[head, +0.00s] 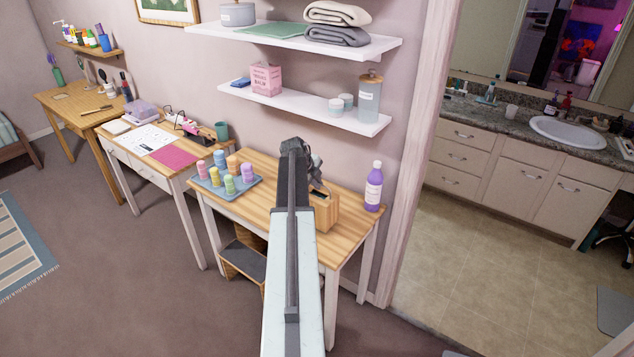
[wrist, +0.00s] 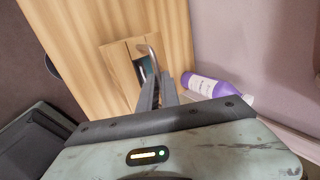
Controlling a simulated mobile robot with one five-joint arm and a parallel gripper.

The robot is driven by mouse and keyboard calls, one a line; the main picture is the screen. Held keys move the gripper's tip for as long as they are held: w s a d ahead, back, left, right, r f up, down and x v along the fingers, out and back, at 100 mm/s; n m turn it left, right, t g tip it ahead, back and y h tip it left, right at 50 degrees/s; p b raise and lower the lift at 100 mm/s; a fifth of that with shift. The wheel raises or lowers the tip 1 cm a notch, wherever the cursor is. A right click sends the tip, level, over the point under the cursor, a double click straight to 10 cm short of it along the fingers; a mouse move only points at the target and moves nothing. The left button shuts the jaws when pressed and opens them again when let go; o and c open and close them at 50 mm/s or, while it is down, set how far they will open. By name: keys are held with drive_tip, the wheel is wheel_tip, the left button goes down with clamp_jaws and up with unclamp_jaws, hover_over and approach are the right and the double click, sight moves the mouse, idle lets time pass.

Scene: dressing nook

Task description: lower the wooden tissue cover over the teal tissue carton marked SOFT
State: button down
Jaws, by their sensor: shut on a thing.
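The wooden tissue cover (head: 326,212) is a light brown box at the right part of the wooden table. My gripper (head: 318,188) is at its top and is shut on it; my arm hides its left side. In the wrist view the cover (wrist: 117,62) shows from above, with my gripper (wrist: 149,78) at the opening in its top. The SOFT mark and the rest of the carton are hidden. I cannot tell whether the cover touches the tabletop.
A purple bottle (head: 374,187) stands right of the cover, near the wall. A grey tray (head: 232,193) with several coloured small bottles lies to the left. A white shelf (head: 300,107) hangs above the table (head: 260,205). Bare tabletop lies between tray and cover.

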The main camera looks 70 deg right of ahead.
drive_tip(key=shift+f+b, duration=0.75)
drive_tip(key=shift+f, duration=0.1)
drive_tip(key=c, duration=1.5)
unclamp_jaws()
drive_tip(key=shift+r, duration=0.15)
drive_tip(key=p+v, duration=0.7)
drive_tip(key=v, duration=0.1)
drive_tip(key=shift+r, duration=0.2)
